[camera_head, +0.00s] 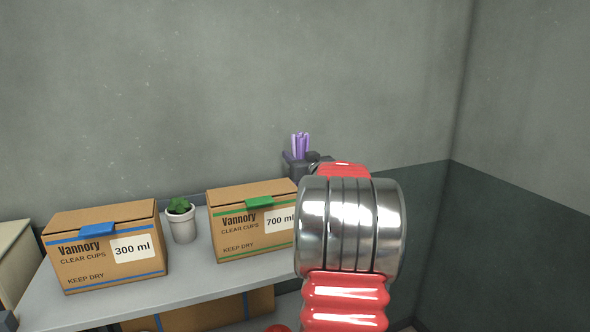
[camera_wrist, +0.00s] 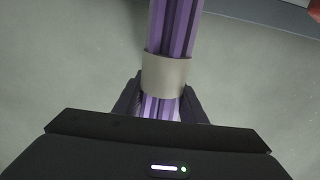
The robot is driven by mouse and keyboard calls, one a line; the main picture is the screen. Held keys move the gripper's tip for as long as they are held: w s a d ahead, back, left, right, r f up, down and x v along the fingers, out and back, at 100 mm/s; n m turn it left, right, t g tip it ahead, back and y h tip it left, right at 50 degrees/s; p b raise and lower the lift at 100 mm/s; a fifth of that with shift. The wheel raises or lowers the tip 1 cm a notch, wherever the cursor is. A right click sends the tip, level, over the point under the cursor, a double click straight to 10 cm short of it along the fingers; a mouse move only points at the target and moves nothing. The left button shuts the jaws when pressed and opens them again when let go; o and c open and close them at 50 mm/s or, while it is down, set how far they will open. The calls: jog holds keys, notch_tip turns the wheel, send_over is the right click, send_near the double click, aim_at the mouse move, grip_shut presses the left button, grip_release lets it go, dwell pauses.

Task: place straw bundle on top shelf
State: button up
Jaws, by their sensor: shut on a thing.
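The straw bundle (camera_wrist: 174,30) is several purple straws wrapped by a beige band (camera_wrist: 166,76). In the wrist view my gripper (camera_wrist: 160,103) is shut on it, with a dark finger on either side just below the band. In the head view the tops of the purple straws (camera_head: 300,145) rise upright above my dark gripper (camera_head: 297,168). My red and silver arm hides the bundle's lower part there. The grey top shelf (camera_head: 190,262) runs along the wall, lower left of the gripper. Its right end is hidden behind my arm.
On the top shelf stand a 300 ml cup box (camera_head: 105,255), a small potted plant (camera_head: 181,222) and a 700 ml cup box (camera_head: 240,230). A cardboard box (camera_head: 215,314) sits below. A wall corner lies at right. Bare shelf shows along the front edge.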

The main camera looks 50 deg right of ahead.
jog(key=shift+f, duration=1.8)
jog(key=o, duration=1.1)
jog(key=shift+f, duration=0.1)
jog(key=shift+c, duration=0.2)
jog(key=v, duration=1.2)
